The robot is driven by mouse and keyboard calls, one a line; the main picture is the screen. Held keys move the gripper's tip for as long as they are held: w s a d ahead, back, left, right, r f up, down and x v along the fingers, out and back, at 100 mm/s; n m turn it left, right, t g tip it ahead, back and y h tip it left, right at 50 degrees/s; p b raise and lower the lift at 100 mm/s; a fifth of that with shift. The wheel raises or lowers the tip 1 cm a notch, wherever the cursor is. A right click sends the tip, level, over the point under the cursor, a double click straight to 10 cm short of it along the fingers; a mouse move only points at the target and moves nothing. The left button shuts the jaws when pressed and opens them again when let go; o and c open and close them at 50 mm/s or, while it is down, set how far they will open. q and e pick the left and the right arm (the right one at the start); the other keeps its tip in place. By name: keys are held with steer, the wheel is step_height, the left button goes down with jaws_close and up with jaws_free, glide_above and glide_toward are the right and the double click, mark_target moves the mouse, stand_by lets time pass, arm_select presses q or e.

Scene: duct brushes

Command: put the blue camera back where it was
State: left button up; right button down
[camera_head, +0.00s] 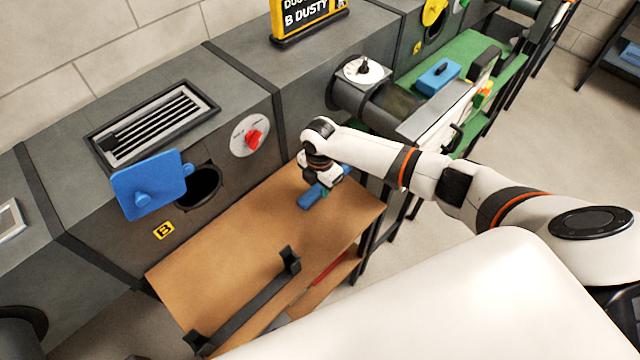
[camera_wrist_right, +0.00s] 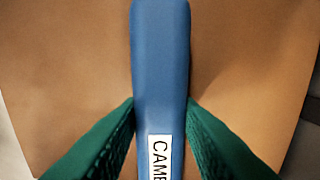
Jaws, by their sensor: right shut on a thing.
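The blue camera (camera_head: 309,200) is a long blue bar over the brown table, near its back right part. In the right wrist view the camera (camera_wrist_right: 160,65) runs up the middle, with a white label reading "CAME" and cut off below. My right gripper (camera_head: 322,186) is over the camera from above. In the wrist view its two green fingers (camera_wrist_right: 160,118) press on both sides of the bar. I cannot tell whether the camera rests on the table or is slightly raised. My left gripper is not in view.
The brown table (camera_head: 225,270) carries a black rack (camera_head: 250,308) with upright ends at its front. A grey duct stands behind, with an open round port (camera_head: 200,187), a blue hatch (camera_head: 148,185) and a red knob (camera_head: 253,138). A green bench (camera_head: 465,50) is at right. The table's middle is clear.

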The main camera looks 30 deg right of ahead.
mark_target(320, 186)
steer(key=shift+f, duration=0.15)
steer(key=c, duration=1.1)
jaws_free()
steer(key=shift+o, duration=0.2)
steer(key=shift+r, duration=0.45)
step_height(320, 186, up, 12)
steer(key=shift+f, duration=0.25)
